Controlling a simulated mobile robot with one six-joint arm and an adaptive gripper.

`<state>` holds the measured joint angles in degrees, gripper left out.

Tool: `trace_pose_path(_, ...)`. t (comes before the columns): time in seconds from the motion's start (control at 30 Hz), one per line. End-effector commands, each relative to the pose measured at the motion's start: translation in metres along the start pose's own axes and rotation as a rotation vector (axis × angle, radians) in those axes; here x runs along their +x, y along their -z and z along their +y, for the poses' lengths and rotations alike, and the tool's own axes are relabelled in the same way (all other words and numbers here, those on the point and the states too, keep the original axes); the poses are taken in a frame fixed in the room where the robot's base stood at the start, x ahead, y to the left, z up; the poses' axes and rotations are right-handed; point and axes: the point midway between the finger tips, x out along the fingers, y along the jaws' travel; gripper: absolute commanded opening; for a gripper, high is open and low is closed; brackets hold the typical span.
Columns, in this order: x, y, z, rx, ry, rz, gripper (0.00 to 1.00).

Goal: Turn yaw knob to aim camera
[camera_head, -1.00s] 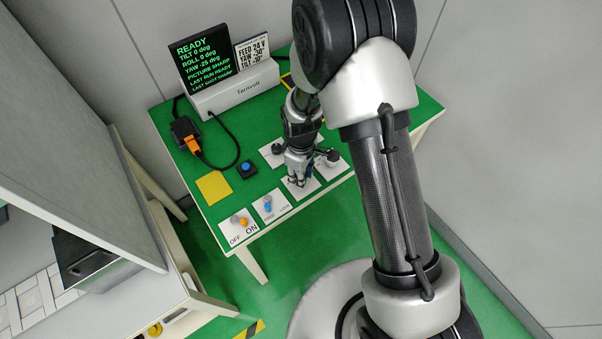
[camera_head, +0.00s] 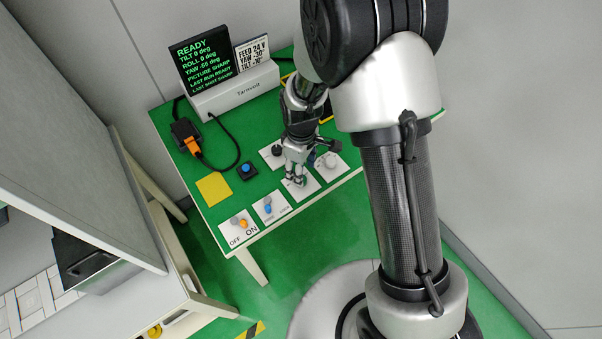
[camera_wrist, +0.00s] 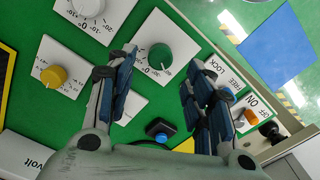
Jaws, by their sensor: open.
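A green knob (camera_wrist: 158,57) with a pointer stands on a white scale plate (camera_wrist: 135,28) in the wrist view. My open gripper (camera_wrist: 165,62) has its fingers either side of the knob; I cannot tell whether they touch it. In the head view my gripper (camera_head: 296,180) is low over a front plate (camera_head: 312,188) and hides that knob. No yaw label is readable on the plates. The display (camera_head: 203,62) reads READY, tilt 0, roll 0, apparently yaw -60 deg, picture sharp. The card (camera_head: 253,58) reads feed 24 V, yaw -30°, tilt -10°.
A yellow knob (camera_wrist: 54,76) and a pale knob (camera_wrist: 88,6) stand nearby. A blue button (camera_head: 247,168), a yellow pad (camera_head: 213,188), a FREE/LOCK switch (camera_head: 268,207) and an orange OFF/ON switch (camera_head: 243,222) lie to the left. A black cable (camera_head: 238,145) loops across the table.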

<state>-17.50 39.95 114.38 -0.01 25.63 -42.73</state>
Motion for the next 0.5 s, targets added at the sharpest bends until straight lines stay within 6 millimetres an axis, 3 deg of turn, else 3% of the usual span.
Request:
trace_pose_path(0.1,-0.028,0.001,0.001,0.000,-0.004,0.004,0.48)
trace_pose_path(0.23,-0.052,0.000,0.000,0.000,-0.002,0.003,0.48)
trace_pose_path(0.5,-0.073,0.000,0.000,0.000,0.000,0.000,0.48)
